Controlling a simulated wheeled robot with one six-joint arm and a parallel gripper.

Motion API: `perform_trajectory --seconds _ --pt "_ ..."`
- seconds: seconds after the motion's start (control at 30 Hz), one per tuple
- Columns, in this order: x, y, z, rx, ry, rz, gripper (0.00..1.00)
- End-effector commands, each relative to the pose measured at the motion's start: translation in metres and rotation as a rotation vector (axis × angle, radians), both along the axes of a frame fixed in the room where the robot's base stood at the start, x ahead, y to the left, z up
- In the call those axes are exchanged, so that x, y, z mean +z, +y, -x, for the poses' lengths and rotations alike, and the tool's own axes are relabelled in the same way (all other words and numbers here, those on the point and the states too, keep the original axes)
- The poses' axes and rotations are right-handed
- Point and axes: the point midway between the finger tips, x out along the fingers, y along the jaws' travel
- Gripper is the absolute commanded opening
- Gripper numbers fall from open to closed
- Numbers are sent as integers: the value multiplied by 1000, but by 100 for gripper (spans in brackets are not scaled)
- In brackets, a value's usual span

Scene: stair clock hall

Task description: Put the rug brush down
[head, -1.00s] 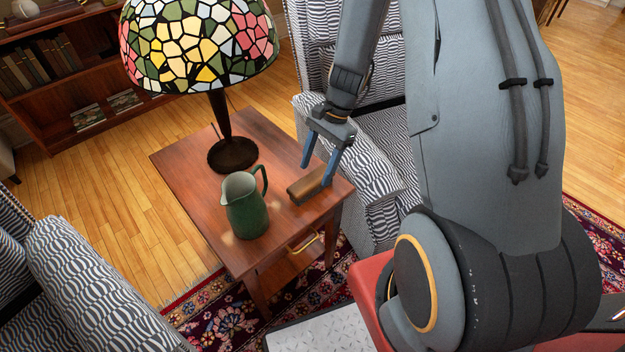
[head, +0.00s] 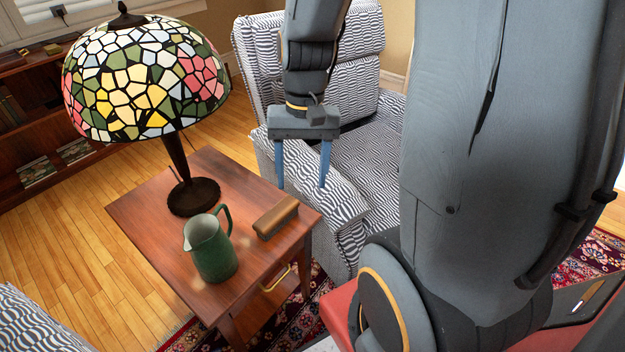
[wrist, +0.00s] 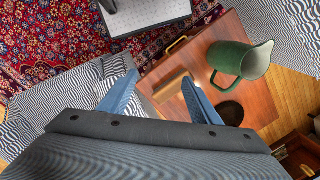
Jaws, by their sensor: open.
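The rug brush (head: 276,218), a brown wooden block, lies on the side table (head: 142,211) near its right edge, beside the green jug (head: 210,248). In the wrist view the rug brush (wrist: 171,84) shows beyond and between my fingers, apart from them. My gripper (head: 302,186) is open and empty, raised above and to the right of the brush, in front of the patterned armchair. In the wrist view my gripper (wrist: 158,88) also shows its two blue fingers spread apart.
A stained-glass lamp (head: 146,85) stands on the table behind the jug. A striped armchair (head: 345,150) is close to the table's right side. A bookcase (head: 40,140) is at the far left. A patterned rug (wrist: 60,45) lies on the floor.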

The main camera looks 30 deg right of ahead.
Motion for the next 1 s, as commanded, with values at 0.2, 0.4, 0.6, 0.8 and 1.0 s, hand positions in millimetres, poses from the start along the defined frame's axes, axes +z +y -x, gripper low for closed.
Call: perform_trajectory --seconds 0.2,0.4,0.6,0.8,1.0 --pt "19 0 40 238 -66 65 58" --pt "22 -1 50 302 -81 82 58" --pt "22 -1 50 300 -80 81 58" --pt "29 8 50 325 -80 78 58" --pt "40 27 52 382 -84 74 58"
